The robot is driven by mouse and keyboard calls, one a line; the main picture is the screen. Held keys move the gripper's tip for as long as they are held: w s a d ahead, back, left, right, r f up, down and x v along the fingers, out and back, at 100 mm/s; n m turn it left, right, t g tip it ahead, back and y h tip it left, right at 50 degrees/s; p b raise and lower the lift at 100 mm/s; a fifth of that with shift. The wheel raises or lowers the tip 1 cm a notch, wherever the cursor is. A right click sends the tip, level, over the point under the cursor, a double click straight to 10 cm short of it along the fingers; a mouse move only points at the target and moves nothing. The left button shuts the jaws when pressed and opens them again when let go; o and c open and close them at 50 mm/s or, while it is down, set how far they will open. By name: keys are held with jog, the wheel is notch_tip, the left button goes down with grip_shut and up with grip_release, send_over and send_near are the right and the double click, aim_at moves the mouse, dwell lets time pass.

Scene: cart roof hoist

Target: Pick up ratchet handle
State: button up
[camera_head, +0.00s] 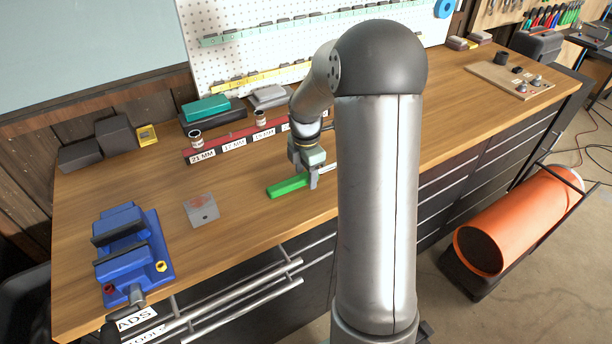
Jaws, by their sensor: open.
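The ratchet handle (289,186) lies on the wooden workbench, with a bright green grip at its left end. Its right part runs beneath my gripper and is partly hidden by the fingers and by my arm. My gripper (313,181) points down at the handle's right part, with its jaws open. I cannot tell from this view whether the fingers touch the handle.
Behind, a red socket rack (222,143) carries size labels. A pegboard (240,40) rises at the back. Bare bench (250,225) lies in front.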

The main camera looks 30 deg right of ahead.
jog(key=shift+c, duration=0.3)
jog(key=c, duration=1)
grip_shut()
jog(key=shift+r, duration=0.1)
